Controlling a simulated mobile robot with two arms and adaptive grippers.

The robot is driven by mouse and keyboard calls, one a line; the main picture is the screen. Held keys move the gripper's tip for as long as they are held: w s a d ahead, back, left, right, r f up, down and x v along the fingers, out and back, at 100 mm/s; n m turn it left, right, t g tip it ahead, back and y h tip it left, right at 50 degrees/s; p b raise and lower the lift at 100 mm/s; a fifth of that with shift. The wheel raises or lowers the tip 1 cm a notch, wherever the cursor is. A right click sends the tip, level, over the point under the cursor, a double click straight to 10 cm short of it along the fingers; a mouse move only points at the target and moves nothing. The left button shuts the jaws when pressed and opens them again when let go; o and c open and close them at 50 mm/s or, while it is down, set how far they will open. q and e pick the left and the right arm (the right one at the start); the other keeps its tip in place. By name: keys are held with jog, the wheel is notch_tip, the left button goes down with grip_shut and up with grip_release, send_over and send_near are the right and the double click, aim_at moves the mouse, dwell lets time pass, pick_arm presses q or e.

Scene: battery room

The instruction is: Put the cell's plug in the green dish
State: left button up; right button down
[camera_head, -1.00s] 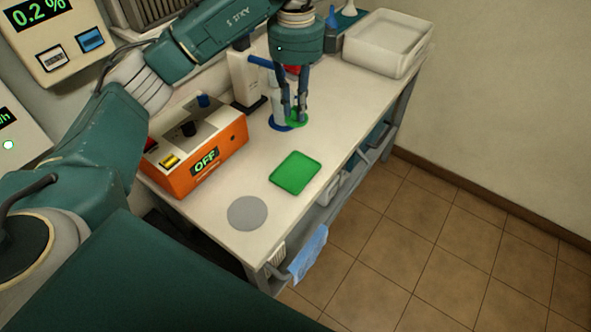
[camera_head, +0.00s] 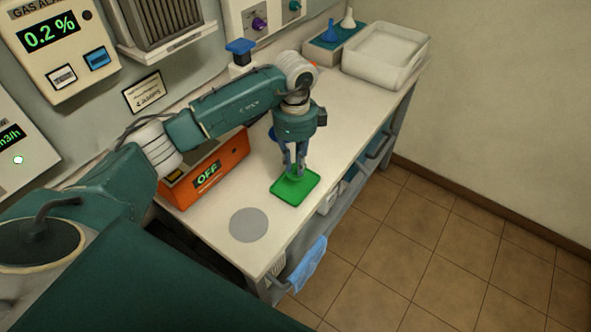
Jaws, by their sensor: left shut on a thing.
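My left gripper (camera_head: 294,172) points down over the green dish (camera_head: 285,199), near its far edge. It is shut on a small green piece, which I take to be the plug (camera_head: 293,178), low over the dish. I cannot tell whether the plug touches the dish. The dish is a flat, square green tray on the bench. The cell is mostly hidden behind my left gripper and arm, and only a bit of blue shows there. My right gripper is not in view.
An orange box (camera_head: 208,176) reading OFF stands left of the dish, partly behind my left arm. A grey disc (camera_head: 248,225) lies in front on the bench (camera_head: 262,252). A white tray (camera_head: 385,62) and funnels (camera_head: 347,20) are at the back. A blue cloth (camera_head: 308,264) hangs at the front.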

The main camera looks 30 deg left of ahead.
aim_at(296, 173)
pick_arm(q)
notch_tip(296, 173, down, 4)
jog(key=shift+r+p, duration=0.25)
jog(key=shift+p, duration=0.25)
jog(key=shift+f, duration=0.45)
jog(key=shift+f, duration=0.1)
jog(key=o, duration=0.9)
notch_tip(296, 173, up, 11)
jog(key=b, duration=0.4)
jog(key=shift+r, duration=0.65)
